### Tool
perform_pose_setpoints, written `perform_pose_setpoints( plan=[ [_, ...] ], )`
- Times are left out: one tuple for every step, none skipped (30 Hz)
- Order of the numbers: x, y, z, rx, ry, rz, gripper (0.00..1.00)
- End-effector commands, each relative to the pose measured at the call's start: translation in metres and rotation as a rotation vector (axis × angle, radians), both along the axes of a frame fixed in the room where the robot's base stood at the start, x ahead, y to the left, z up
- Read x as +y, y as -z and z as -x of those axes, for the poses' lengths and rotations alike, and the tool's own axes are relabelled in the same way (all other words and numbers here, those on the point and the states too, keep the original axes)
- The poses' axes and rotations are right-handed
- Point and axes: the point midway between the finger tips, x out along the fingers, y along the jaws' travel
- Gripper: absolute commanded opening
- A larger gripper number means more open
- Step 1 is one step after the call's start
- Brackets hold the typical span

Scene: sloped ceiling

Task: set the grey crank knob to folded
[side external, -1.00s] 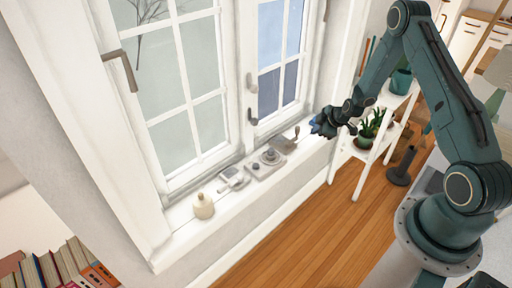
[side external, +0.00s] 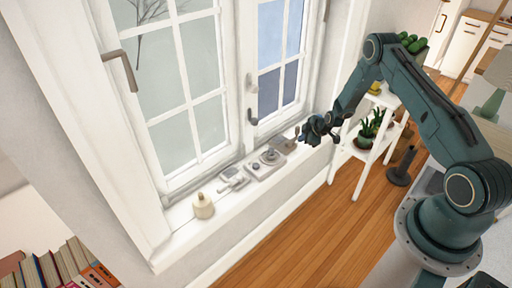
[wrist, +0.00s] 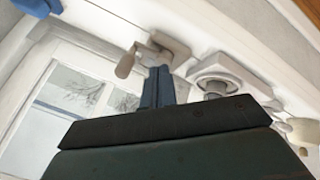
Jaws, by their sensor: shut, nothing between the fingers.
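The grey crank knob (side external: 285,144) sits on the window sill, toward its right end in the side external view. In the wrist view its crank arm ends in a pear-shaped handle (wrist: 125,66), and its base (wrist: 172,48) is to the right of that. My gripper (side external: 304,134) is beside the crank at its right in the side external view and hides part of it. In the wrist view the blue fingers of my gripper (wrist: 159,72) are together and empty, just below the crank's base. I cannot tell whether they touch the crank.
A square plate with a round dial (side external: 268,161) sits left of the crank. Farther left are a small grey device (side external: 234,178) and a cream bottle (side external: 203,206). The window (side external: 185,90) stands behind the sill. A white plant shelf (side external: 365,147) is to the right.

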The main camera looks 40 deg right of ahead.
Motion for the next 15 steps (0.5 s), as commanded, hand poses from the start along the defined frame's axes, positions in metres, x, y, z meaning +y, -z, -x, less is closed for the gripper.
perform_pose_setpoints(
  plan=[
    [0.000, 0.006, -0.004, 0.001, 0.000, -0.001, 0.00],
    [-0.002, 0.006, -0.006, -0.002, 0.000, 0.001, 0.00],
    [-0.006, 0.005, -0.009, -0.001, 0.001, 0.001, 0.00],
    [-0.008, 0.005, -0.011, -0.002, 0.001, 0.002, 0.00],
    [-0.010, 0.005, -0.013, -0.001, 0.001, 0.001, 0.00],
    [-0.013, 0.005, -0.016, -0.001, 0.001, 0.001, 0.00],
    [-0.015, 0.005, -0.018, -0.001, 0.001, 0.002, 0.00],
    [-0.017, 0.005, -0.019, -0.001, 0.001, 0.002, 0.00],
    [-0.019, 0.005, -0.022, -0.001, 0.001, 0.001, 0.00],
    [-0.020, 0.005, -0.023, 0.000, 0.001, 0.001, 0.00],
    [-0.022, 0.005, -0.024, 0.000, 0.001, 0.001, 0.00],
    [-0.023, 0.005, -0.026, -0.001, 0.001, 0.002, 0.00],
    [-0.024, 0.005, -0.027, -0.001, 0.001, 0.002, 0.00],
    [-0.025, 0.005, -0.028, 0.000, 0.002, 0.001, 0.00],
    [-0.026, 0.005, -0.029, 0.001, 0.002, 0.001, 0.00]
  ],
)
